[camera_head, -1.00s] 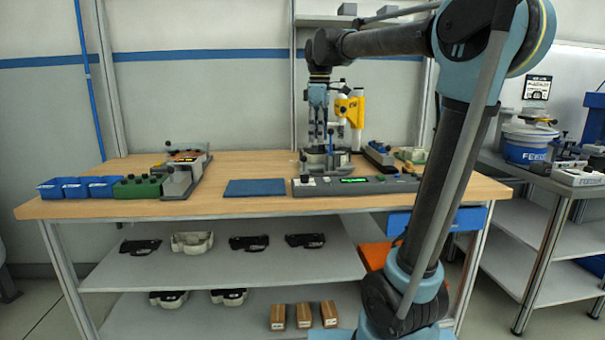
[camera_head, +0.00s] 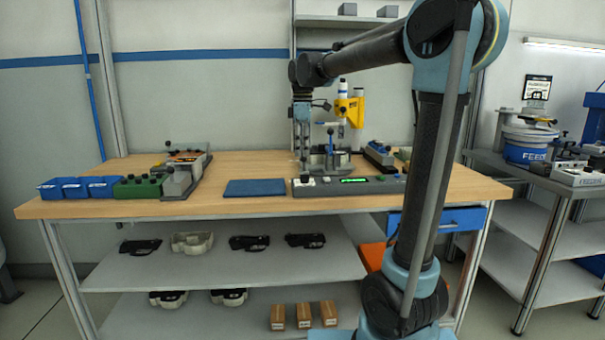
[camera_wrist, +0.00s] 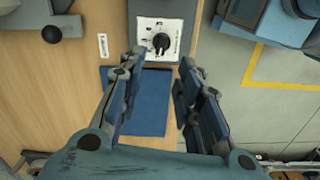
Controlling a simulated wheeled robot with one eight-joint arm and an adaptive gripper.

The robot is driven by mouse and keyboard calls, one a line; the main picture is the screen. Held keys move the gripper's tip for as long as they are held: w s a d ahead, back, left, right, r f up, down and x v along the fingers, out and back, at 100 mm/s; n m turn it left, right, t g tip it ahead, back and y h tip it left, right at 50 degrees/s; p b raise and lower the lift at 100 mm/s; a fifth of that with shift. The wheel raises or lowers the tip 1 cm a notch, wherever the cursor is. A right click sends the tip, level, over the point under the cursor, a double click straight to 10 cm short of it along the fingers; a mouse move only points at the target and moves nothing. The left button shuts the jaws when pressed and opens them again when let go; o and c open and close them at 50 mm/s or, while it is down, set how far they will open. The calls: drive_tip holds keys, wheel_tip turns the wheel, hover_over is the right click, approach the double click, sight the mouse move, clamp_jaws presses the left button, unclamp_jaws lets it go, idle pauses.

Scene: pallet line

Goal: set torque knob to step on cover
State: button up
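The torque knob (camera_wrist: 162,42) is black and sits on a white dial plate (camera_wrist: 147,26) at the end of the grey control panel (camera_wrist: 134,8). In the head view the panel (camera_head: 378,186) lies along the front of the bench, with a lit green display (camera_head: 354,181) and the white dial plate (camera_head: 306,184) at its left end. My gripper (camera_wrist: 160,62) is open and empty, pointing down. In the wrist view the knob appears just beyond and between its fingertips, apart from both. In the head view my gripper (camera_head: 303,160) hangs above the panel's left end. The knob's step markings are too small to read.
A blue mat (camera_head: 254,188) lies left of the panel. A yellow press tool (camera_head: 350,110) and fixture (camera_head: 330,160) stand behind it. Blue bins (camera_head: 82,188) and a green block (camera_head: 138,187) are at the left. Bare bench top lies between.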

sight(305, 178)
wheel_tip(305, 178, down, 9)
drive_tip(key=shift+r, duration=0.2)
idle(0.3)
clamp_jaws()
